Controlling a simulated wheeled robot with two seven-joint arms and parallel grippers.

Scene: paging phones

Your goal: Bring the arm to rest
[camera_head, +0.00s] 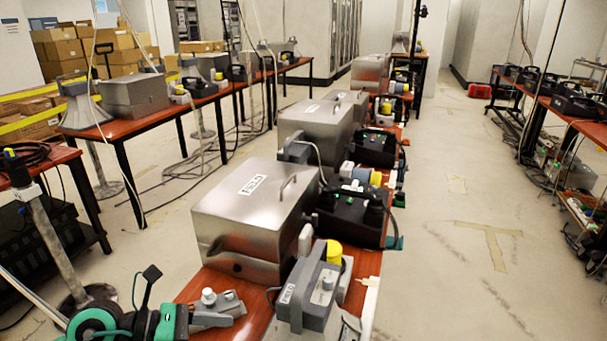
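My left arm comes in at the bottom left with green and black parts, and its grey gripper (218,312) is over the near end of the red-brown table (262,318). Whether its fingers are open or shut is not clear. A grey device with a handle (312,292), perhaps a paging phone, stands to the right of the gripper, apart from it. A large metal box (250,215) with a white label stands behind them. My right gripper does not show.
More metal boxes (318,125) and black units (352,215) line the table going back. Another long table (150,118) with grey horns and boxes runs along the left. Cables hang and lie on the floor at left. The floor (470,235) to the right is clear.

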